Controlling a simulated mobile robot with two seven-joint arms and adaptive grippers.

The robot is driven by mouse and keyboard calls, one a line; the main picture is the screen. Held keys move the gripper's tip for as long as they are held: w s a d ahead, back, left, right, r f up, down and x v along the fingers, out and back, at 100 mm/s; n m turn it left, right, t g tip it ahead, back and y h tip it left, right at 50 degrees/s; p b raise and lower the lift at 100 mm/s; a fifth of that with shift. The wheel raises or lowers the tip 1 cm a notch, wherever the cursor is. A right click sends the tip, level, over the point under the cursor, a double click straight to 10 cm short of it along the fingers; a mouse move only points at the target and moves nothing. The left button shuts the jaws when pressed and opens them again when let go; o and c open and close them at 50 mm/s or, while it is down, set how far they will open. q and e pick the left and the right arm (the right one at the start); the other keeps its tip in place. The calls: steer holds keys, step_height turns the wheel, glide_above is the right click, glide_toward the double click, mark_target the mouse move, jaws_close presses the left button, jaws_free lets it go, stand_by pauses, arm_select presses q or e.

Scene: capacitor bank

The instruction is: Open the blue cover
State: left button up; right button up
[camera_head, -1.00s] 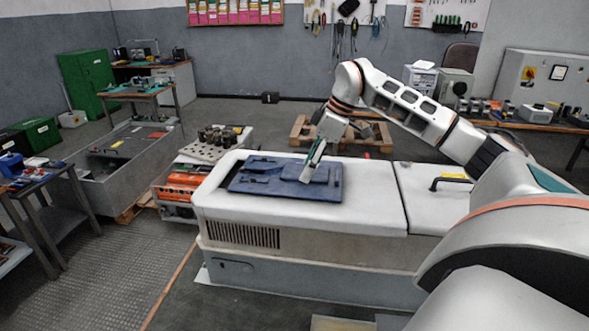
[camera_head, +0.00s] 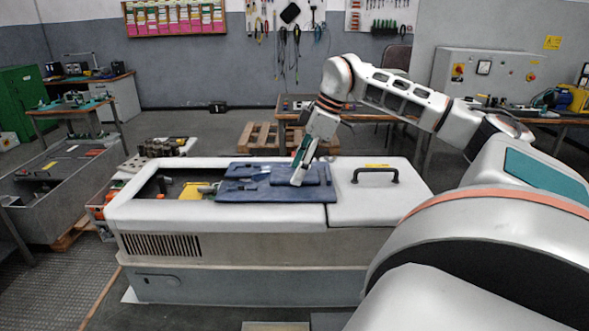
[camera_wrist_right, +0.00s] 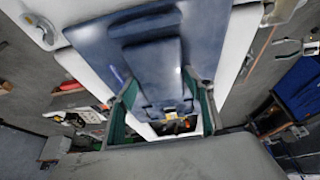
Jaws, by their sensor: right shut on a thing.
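The blue cover (camera_head: 245,190) is a flat plate with raised parts, lying on top of the white cabinet (camera_head: 160,215). A dark opening (camera_head: 172,187) shows to the left of the cover, with a yellow part (camera_head: 193,191) inside. My right gripper (camera_head: 299,177) points down at the right half of the cover, shut on its raised blue part. In the right wrist view, the fingers (camera_wrist_right: 166,105) stand on both sides of this raised part of the cover (camera_wrist_right: 155,70). My left gripper is not in view.
A black handle (camera_head: 375,175) stands on the right section of the cabinet top. A grey open bin (camera_head: 60,190) is on the left. A wooden pallet (camera_head: 262,138) and a workbench lie behind the cabinet.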

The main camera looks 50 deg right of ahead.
steer(key=shift+s+d, duration=0.25)
steer(key=shift+s, duration=0.05)
steer(key=o, duration=1.6)
steer(key=shift+r, duration=0.1)
steer(key=v, duration=1.1)
steer(key=shift+d+r, duration=0.1)
steer(key=shift+r, duration=0.3)
steer(key=shift+s, duration=0.1)
